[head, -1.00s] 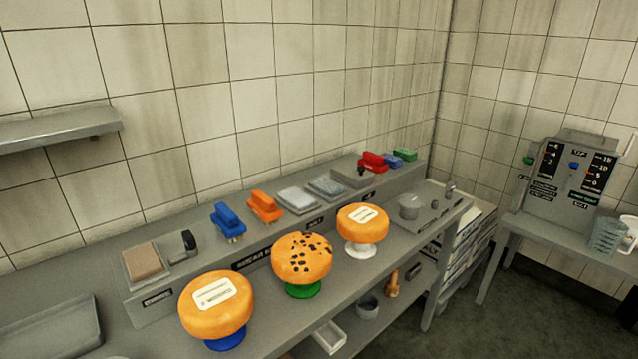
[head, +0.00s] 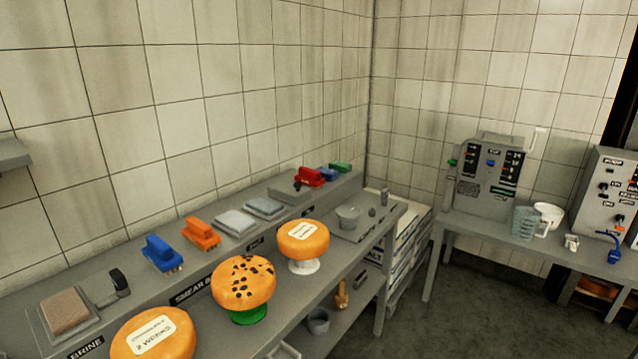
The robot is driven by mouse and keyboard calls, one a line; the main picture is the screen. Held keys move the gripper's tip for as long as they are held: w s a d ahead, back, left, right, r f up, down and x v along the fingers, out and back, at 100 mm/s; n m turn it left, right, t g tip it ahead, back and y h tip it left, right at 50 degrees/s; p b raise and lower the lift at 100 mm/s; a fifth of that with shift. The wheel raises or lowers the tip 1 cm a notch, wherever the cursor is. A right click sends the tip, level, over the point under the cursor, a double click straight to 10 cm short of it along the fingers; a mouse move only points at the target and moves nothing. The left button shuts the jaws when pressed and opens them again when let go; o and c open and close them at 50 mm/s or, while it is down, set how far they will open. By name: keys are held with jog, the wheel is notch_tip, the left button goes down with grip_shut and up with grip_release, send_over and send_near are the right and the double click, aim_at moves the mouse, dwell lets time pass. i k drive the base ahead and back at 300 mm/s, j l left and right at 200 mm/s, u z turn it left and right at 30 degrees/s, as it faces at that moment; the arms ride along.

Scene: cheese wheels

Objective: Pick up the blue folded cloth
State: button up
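Two flat pale grey folded pads lie side by side on the raised back ledge, a nearer one (head: 235,222) and a farther one (head: 264,207). I cannot tell whether either is the blue folded cloth; both look greyish. A small blue item (head: 328,174) sits at the ledge's far end between a red item (head: 309,177) and a green one (head: 340,167); it is too small to tell whether it is cloth. My gripper is not in view.
Cheese wheels on stands, nearest (head: 152,338), middle (head: 243,284) and far (head: 302,240), stand before the ledge. A blue brush (head: 162,253) and an orange brush (head: 201,232) lie on it. A right-hand table holds a machine (head: 490,175). Dark floor (head: 480,320) lies clear between.

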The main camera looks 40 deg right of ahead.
aim_at(330, 175)
jog(key=l+z, duration=0.1)
jog(key=l, duration=0.5)
jog(key=l+z, duration=0.1)
jog(key=l, duration=0.5)
jog(key=i+l+z, duration=0.1)
jog(key=l, duration=0.45)
jog(key=i+l+z, duration=0.1)
jog(key=l, duration=0.5)
jog(key=l+z, duration=0.1)
jog(key=l, duration=0.5)
jog(key=i, duration=0.05)
